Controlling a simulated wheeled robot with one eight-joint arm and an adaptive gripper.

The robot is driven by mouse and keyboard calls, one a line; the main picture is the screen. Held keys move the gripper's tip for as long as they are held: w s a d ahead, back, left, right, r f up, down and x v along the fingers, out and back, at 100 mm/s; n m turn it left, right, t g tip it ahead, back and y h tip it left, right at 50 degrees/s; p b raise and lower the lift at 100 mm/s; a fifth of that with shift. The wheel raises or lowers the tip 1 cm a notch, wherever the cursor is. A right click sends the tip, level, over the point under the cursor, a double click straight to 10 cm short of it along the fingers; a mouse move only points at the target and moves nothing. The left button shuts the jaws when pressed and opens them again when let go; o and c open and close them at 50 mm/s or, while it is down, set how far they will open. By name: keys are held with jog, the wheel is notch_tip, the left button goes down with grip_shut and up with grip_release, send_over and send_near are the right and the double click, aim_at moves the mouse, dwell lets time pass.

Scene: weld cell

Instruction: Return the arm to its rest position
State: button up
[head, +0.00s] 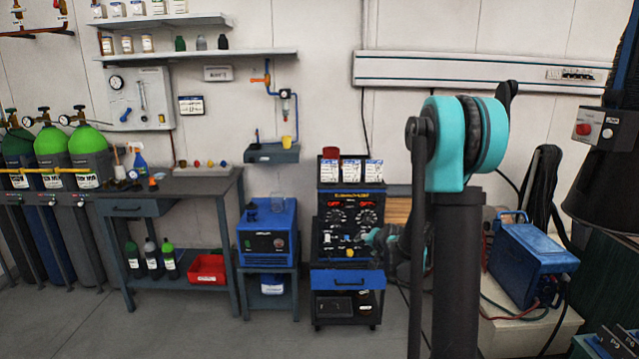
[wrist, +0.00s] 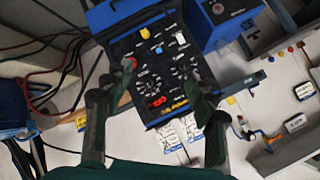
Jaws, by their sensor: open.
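My arm rises in the right half of the head view and bends at a large teal joint. My gripper (head: 372,237) shows small and partly hidden behind my arm, in front of the black and blue welding machine (head: 334,222). In the wrist view my gripper (wrist: 163,78) has its two dark fingers spread apart, with nothing held between them. The machine's knob-covered panel (wrist: 150,62) lies beyond the fingers, turned about in the picture. I cannot tell how far the fingertips are from the panel.
A blue unit on a stand (head: 267,232) is left of the machine. A workbench (head: 190,190) and green-topped gas cylinders (head: 85,140) stand farther left. A blue box with cables (head: 530,262) is at right. The floor (head: 220,335) at front left is clear.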

jog(key=s+d+f+n+g+h, duration=0.1)
jog(key=s+n+g, duration=0.2)
jog(key=s, duration=1.5)
jog(key=s+d+f+n+g+h, duration=0.1)
jog(key=s+f+n+g, duration=0.1)
jog(key=s, duration=1.7)
jog(key=shift+n+g, duration=0.7)
